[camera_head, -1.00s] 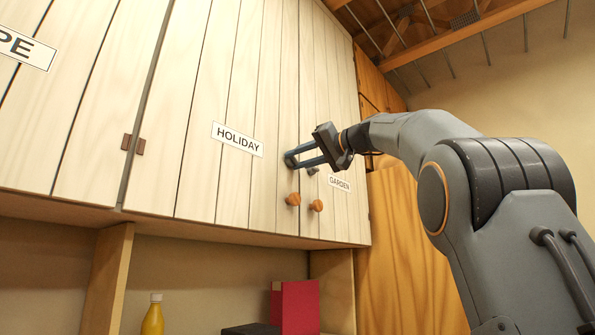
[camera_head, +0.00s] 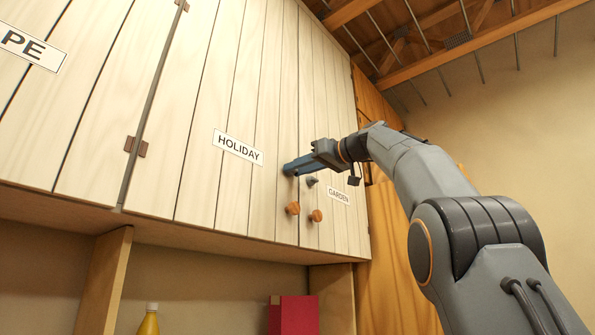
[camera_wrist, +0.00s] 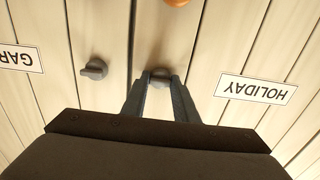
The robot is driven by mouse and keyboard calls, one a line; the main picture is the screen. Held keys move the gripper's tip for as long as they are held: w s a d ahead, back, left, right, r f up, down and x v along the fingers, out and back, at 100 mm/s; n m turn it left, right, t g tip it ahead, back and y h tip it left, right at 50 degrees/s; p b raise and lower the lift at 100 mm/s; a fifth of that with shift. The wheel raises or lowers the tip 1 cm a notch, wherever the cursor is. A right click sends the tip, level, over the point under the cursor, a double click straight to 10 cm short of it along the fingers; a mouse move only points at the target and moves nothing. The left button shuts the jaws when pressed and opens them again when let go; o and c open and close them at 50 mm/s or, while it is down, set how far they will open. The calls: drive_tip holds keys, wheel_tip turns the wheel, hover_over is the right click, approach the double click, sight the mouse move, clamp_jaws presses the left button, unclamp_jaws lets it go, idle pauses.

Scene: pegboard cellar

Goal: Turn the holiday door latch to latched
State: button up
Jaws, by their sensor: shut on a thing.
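The holiday door (camera_head: 210,175) is a pale plank cabinet door with a HOLIDAY label (camera_head: 238,146); it looks closed. My gripper (camera_head: 289,170) is at its right edge, right of the label, with its blue-grey fingers against the door front. In the wrist view, which is upside down, my gripper (camera_wrist: 161,80) is shut on the grey holiday latch (camera_wrist: 160,74), one finger on each side. The latch is partly hidden between the fingers, and in the head view they cover it. I cannot tell its exact angle.
The garden latch (camera_head: 311,181) is a similar grey knob close beside my fingers, on the door with the GARDEN label (camera_head: 338,195). Two round wooden knobs (camera_head: 292,208) (camera_head: 316,215) sit just below. A yellow bottle (camera_head: 148,322) and a red box (camera_head: 293,315) stand beneath the cabinet.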

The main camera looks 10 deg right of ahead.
idle(0.4)
drive_tip(key=o, duration=1)
drive_tip(key=b+v, duration=0.3)
drive_tip(key=v, duration=0.4)
drive_tip(key=shift+s+d, duration=0.25)
